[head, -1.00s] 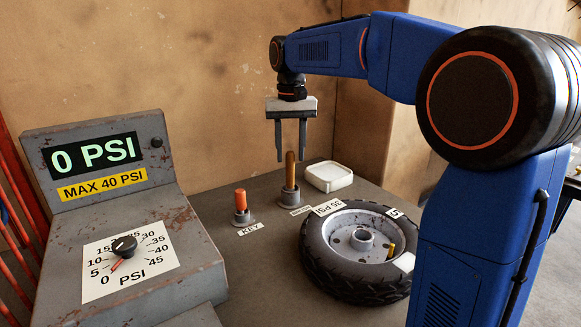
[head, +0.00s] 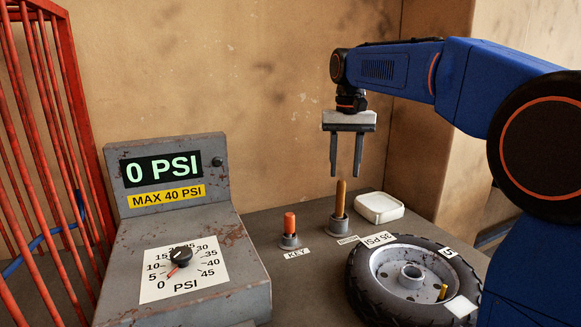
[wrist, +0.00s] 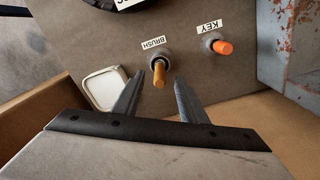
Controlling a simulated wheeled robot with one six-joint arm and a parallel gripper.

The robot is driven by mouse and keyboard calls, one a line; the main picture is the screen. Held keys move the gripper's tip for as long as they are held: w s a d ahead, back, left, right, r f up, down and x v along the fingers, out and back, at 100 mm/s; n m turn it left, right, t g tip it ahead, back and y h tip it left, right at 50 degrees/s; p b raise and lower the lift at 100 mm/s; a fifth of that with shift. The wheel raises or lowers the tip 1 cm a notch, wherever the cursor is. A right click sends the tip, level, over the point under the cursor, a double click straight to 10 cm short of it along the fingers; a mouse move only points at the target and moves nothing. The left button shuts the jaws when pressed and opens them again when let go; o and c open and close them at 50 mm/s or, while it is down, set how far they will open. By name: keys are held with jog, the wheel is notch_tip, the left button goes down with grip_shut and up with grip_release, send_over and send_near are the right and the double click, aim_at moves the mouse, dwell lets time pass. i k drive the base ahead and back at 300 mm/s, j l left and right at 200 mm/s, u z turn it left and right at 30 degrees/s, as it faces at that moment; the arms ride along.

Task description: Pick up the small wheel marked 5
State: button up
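The small wheel (head: 379,300), a black tyre on a grey rim, lies flat on the grey bench. It has a tag that reads 5 on its far right edge, a "35 PSI" label at its far left and a yellow valve stem. Its right side is partly hidden by my arm. In the wrist view only a sliver of the black tyre (wrist: 92,7) shows at the top edge. My gripper (head: 346,175) hangs empty with its fingers apart and pointing down, behind the wheel and above the brush holder.
A wooden-handled brush (head: 340,200) and an orange-handled key (head: 289,224) stand in labelled holders. A white dish (head: 380,207) sits at the back. The grey gauge console (head: 190,270) reads 0 PSI, MAX 40 PSI. A red cage (head: 50,140) stands at far left.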

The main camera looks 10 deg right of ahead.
aim_at(420, 281)
jog(key=k, duration=0.95)
